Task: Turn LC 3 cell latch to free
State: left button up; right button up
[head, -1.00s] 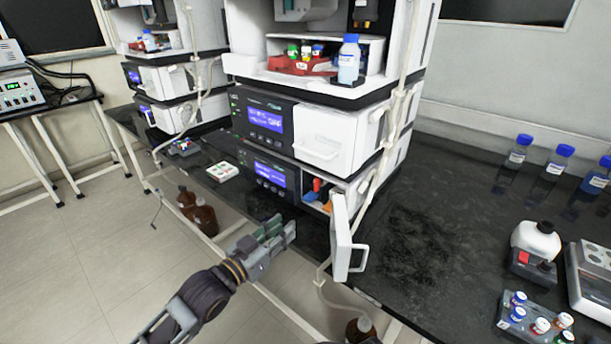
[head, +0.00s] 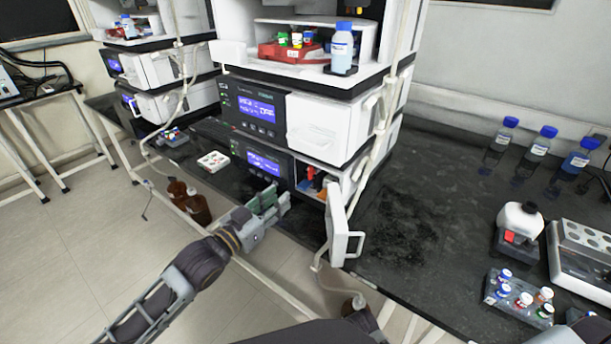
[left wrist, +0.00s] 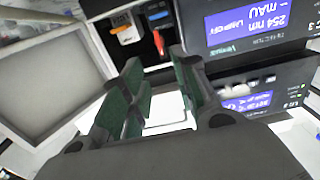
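The middle instrument stack is marked LC 3 in the left wrist view. Its lower compartment (head: 310,182) is open, with its white door (head: 340,222) swung outward; the door also shows in the left wrist view (left wrist: 48,78). Inside are a red lever-like piece (left wrist: 158,42), an orange-tagged white part (left wrist: 127,32) and a blue part (left wrist: 157,14). I cannot tell for sure which is the cell latch. My left gripper (head: 272,203) is in front of the compartment, left of the door. Its green-padded fingers (left wrist: 162,88) are apart with nothing held.
A blue-capped bottle (head: 342,48) and a red vial rack (head: 291,52) stand higher in the stack. A white tray (head: 213,160) lies on the bench left of it. White tubing (head: 377,150) runs down the stack's right side. Bottles and a vial rack (head: 520,297) stand right.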

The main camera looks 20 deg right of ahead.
aim_at(309, 173)
pick_arm(q)
jog(key=b+x, duration=0.2)
jog(key=x, duration=1)
jog(key=shift+w+d, duration=0.35)
pick_arm(e)
jog(key=r, duration=0.3)
jog(key=shift+w+a, duration=0.35)
jog(key=shift+s+f, duration=0.1)
jog(key=shift+f, duration=0.05)
pick_arm(q)
grip_shut()
pick_arm(e)
jog(key=shift+w+r+t, duration=0.25)
jog(key=shift+w+t, duration=0.15)
jog(key=shift+w, duration=0.1)
